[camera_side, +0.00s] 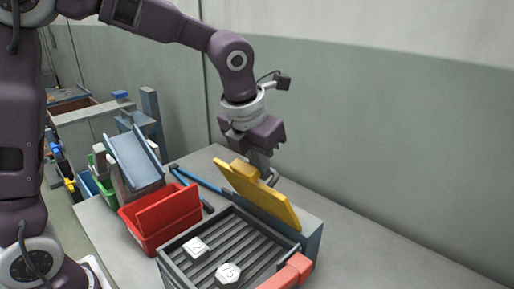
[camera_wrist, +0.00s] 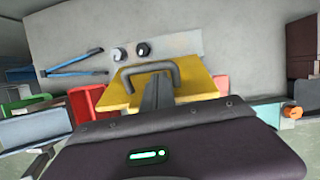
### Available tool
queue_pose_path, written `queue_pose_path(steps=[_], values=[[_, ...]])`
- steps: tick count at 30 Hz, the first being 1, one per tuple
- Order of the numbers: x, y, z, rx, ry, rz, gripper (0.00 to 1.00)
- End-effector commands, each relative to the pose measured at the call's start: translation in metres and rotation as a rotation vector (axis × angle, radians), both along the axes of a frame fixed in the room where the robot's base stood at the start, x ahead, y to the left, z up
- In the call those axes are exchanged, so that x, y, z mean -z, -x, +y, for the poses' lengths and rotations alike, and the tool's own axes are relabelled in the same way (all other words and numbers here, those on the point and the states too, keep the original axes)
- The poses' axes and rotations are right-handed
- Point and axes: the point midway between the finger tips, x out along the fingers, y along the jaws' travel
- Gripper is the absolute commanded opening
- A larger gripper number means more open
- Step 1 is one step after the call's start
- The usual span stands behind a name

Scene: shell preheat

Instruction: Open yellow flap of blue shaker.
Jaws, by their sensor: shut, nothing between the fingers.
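The blue-grey shaker (camera_side: 310,245) stands at the front of the table in the side view, with a ribbed dark tray (camera_side: 213,262). Its yellow flap (camera_side: 258,198) stands raised at a steep tilt along the shaker's back side. The flap also shows in the wrist view (camera_wrist: 205,97), with a dark grey arched handle (camera_wrist: 152,68) on it. My gripper (camera_side: 262,170) is at the flap's upper edge, on its far side. In the wrist view its fingers (camera_wrist: 157,90) are shut and empty, beside or inside the handle arch; contact is unclear.
Two pale metal pieces (camera_side: 195,248) lie in the tray. A red handle (camera_side: 287,273) is at the shaker's front right. A red bin (camera_side: 160,217) and blue tongs (camera_side: 193,181) lie left of the flap. Two round knobs (camera_wrist: 143,48) sit beyond the flap. The table at right is clear.

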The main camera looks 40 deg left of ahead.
Motion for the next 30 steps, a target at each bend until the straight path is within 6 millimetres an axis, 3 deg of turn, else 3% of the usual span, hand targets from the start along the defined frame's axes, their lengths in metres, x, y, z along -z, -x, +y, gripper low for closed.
queue_pose_path(steps=[1,6,10,13,15,18,22,25,30], values=[[-0.035,-0.051,0.004,0.024,0.021,-0.201,0.0],[-0.074,-0.041,0.003,0.006,0.004,-0.127,0.0],[-0.089,-0.034,0.002,-0.002,-0.003,-0.078,0.0],[-0.088,-0.032,0.005,-0.091,0.038,-0.027,0.2],[-0.08,-0.033,0.015,-0.342,0.156,0.068,0.33],[-0.068,-0.034,0.029,-0.826,0.355,0.262,0.34],[-0.068,-0.034,0.041,-1.305,0.5,0.49,0.34],[-0.069,-0.034,0.045,-1.476,0.535,0.583,0.34],[-0.046,-0.03,0.034,-1.51,0.535,0.604,0.34]])
